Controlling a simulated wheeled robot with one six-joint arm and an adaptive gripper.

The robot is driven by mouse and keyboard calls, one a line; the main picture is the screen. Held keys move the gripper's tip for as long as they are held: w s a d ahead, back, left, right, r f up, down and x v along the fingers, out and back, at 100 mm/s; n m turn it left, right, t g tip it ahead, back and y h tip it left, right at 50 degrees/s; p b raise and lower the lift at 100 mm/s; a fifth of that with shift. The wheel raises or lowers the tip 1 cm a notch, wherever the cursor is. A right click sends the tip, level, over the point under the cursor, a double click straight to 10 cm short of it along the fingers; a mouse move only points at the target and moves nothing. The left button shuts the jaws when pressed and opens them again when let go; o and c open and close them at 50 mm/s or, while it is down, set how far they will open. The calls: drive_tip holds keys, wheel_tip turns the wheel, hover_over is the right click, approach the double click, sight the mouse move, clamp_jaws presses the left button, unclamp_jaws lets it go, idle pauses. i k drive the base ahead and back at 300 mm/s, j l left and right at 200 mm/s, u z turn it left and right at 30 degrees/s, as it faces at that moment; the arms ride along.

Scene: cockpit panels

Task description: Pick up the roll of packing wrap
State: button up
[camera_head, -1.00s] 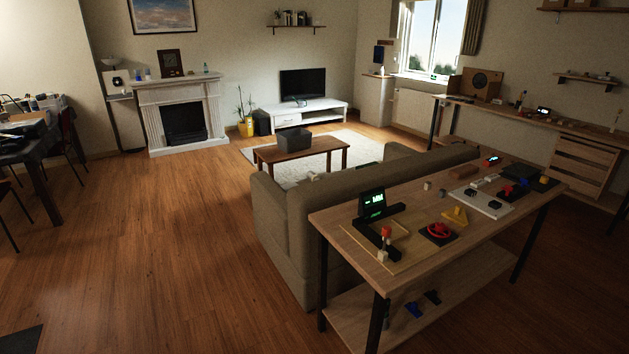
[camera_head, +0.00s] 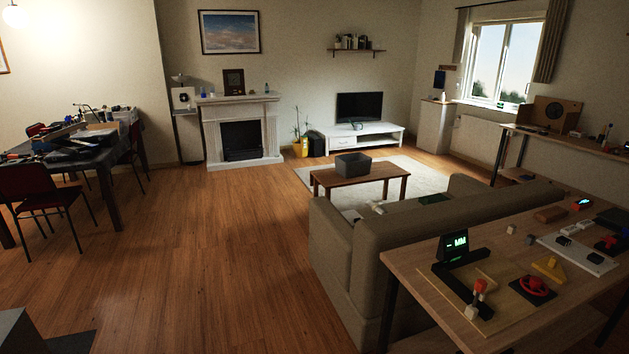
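I cannot make out a roll of packing wrap for certain in this view. A small whitish object (camera_head: 377,208) lies on the sofa (camera_head: 340,255), mostly hidden behind the sofa's back, and I cannot tell what it is. The dining table (camera_head: 95,160) at the left is crowded with objects too small and dark to tell apart. My gripper is not in view.
A wooden workbench (camera_head: 405,262) with control panels stands at the right, behind the sofa. A coffee table (camera_head: 335,180) with a grey bin (camera_head: 352,164) stands beyond. Red chairs (camera_head: 35,190) flank the dining table. The wooden floor (camera_head: 200,250) is clear in the middle.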

sight(375, 206)
drive_tip(key=i+j+u, duration=0.35)
drive_tip(key=i, duration=0.5)
drive_tip(key=i+u, duration=0.35)
drive_tip(key=i, duration=2.2)
drive_tip(key=i+z, duration=0.15)
drive_tip(key=i, duration=0.4)
drive_tip(key=i+j+z, duration=0.15)
drive_tip(key=i, duration=0.4)
drive_tip(key=i+j+z, duration=0.2)
drive_tip(key=i, duration=0.3)
drive_tip(key=i+j+z, duration=0.2)
drive_tip(key=i+z, duration=0.25)
drive_tip(key=i+j+z, duration=0.25)
drive_tip(key=z, duration=0.25)
drive_tip(key=i+j+z, duration=0.3)
drive_tip(key=j+z, duration=0.15)
drive_tip(key=i+j+z, duration=0.2)
drive_tip(key=j+z, duration=0.3)
drive_tip(key=i+j+z, duration=0.1)
drive_tip(key=j+z, duration=0.25)
drive_tip(key=j, duration=0.35)
drive_tip(key=j+z, duration=0.35)
drive_tip(key=j, duration=0.35)
drive_tip(key=i+l, duration=0.35)
drive_tip(key=l, duration=0.15)
drive_tip(key=i+l, duration=0.3)
drive_tip(key=l, duration=0.15)
